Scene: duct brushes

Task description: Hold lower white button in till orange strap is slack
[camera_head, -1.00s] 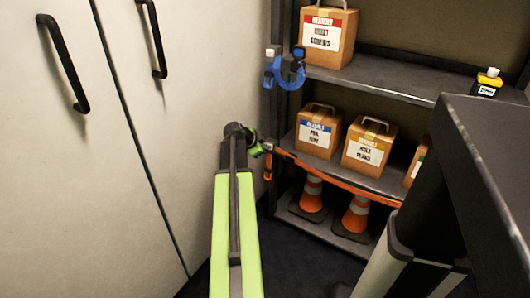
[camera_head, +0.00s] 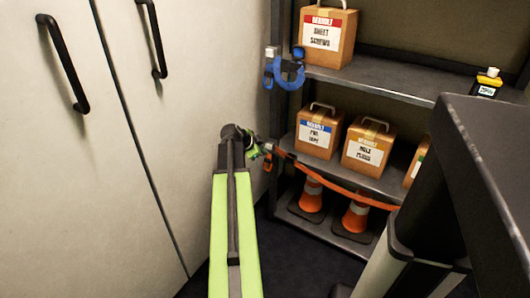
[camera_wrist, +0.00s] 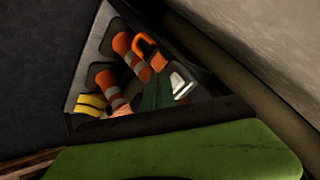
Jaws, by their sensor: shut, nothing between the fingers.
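The orange strap (camera_head: 345,189) runs from the shelf's left post to the right across the cones, hanging in a shallow sagging curve. My gripper (camera_head: 265,148) is shut and empty, at the strap's left end by the post. The lower white button is not visible; my gripper covers that spot. An orange hook (camera_head: 268,163) hangs just below it. In the wrist view an orange hook (camera_wrist: 149,48) shows beyond a broad green surface. I cannot tell whether my fingertips touch the button.
A blue clamp-like device (camera_head: 285,73) with a white top button (camera_head: 270,52) is on the post above. Boxes (camera_head: 318,132) stand on the shelves, with cones (camera_head: 311,196) below. A cabinet (camera_head: 150,180) stands close left; a dark block (camera_head: 480,190) stands right.

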